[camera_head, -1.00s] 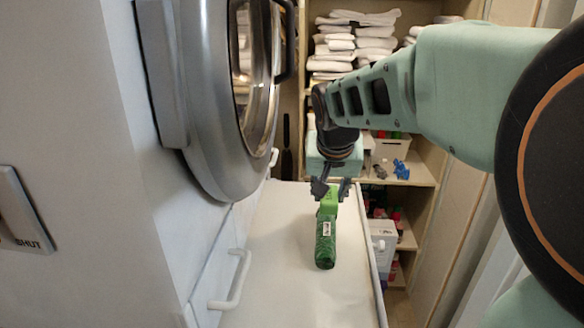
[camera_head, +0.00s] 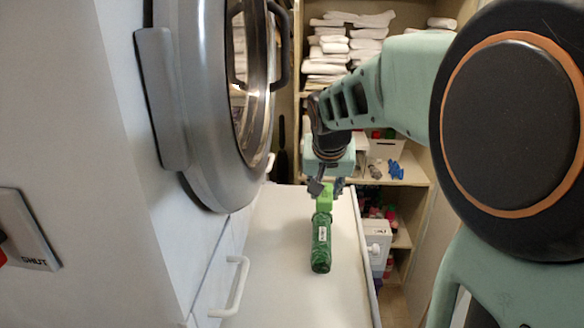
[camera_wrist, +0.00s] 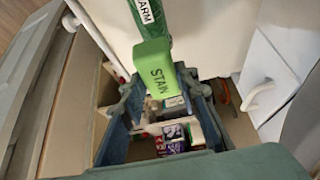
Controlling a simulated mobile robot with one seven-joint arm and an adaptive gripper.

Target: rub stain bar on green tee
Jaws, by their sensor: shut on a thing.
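The stain bar (camera_head: 326,198) is a bright green block; its STAIN lettering shows in the wrist view (camera_wrist: 158,78). My gripper (camera_head: 328,186) is shut on the bar from above. The green tee (camera_head: 321,245) is a dark green narrow bundle with a white label, lying lengthwise on the pale surface. It also shows at the top of the wrist view (camera_wrist: 148,14). The bar is at the tee's far end and overlaps it in both views; whether they touch is hard to tell.
A washer door (camera_head: 215,110) and a white handle (camera_head: 236,287) flank the pale surface (camera_head: 270,260) on the left. Shelves with folded white towels (camera_head: 340,45) stand behind. A white container (camera_head: 379,245) is beyond the surface's right edge. The near surface is clear.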

